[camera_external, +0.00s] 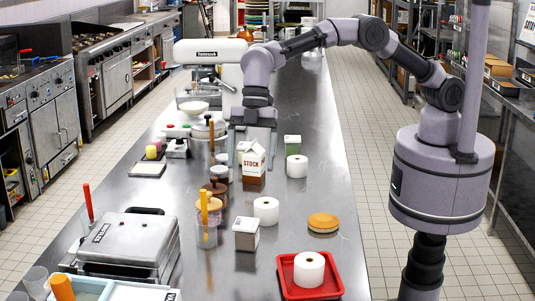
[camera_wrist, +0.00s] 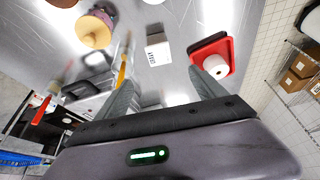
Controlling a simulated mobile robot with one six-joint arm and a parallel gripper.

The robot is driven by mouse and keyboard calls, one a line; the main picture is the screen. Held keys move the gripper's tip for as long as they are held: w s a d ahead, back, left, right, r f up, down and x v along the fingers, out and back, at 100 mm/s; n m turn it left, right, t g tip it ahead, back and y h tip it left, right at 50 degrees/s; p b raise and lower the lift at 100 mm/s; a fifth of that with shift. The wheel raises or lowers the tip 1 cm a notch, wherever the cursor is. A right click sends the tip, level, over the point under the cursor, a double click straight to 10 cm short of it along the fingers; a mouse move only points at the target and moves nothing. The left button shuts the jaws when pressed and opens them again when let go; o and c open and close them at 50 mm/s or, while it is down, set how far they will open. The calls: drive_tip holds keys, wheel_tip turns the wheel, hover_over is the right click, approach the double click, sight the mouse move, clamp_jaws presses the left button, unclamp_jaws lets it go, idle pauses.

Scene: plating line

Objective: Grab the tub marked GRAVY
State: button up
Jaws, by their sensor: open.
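I can read no GRAVY mark in either view. My gripper (camera_external: 252,152) is open above the counter, its two fingers hanging on either side of a white and brown carton marked STOCK (camera_external: 254,166) in the external view; how high it is above the carton, I cannot tell. In the wrist view the space between my fingers (camera_wrist: 165,90) holds nothing gripped.
A small white carton (camera_external: 246,238), white rolls (camera_external: 266,210), an orange-brown disc (camera_external: 323,223) and a red tray (camera_external: 333,288) with a roll stand on the steel counter. A grill press (camera_external: 125,250) is front left. A mixer (camera_external: 208,55) stands behind.

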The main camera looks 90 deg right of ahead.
sight(246, 222)
drive_tip(key=b+x, duration=0.1)
drive_tip(key=x, duration=0.4)
drive_tip(key=b+x, duration=0.1)
drive_tip(key=x, duration=0.5)
drive_tip(key=b+x, duration=0.1)
drive_tip(key=x, duration=0.5)
drive_tip(key=shift+d+f+b, duration=0.15)
drive_tip(key=shift+d+b, duration=0.2)
drive_tip(key=shift+b, duration=0.05)
drive_tip(key=shift+c, duration=0.2)
drive_tip(key=shift+d, duration=0.1)
drive_tip(key=c, duration=1.6)
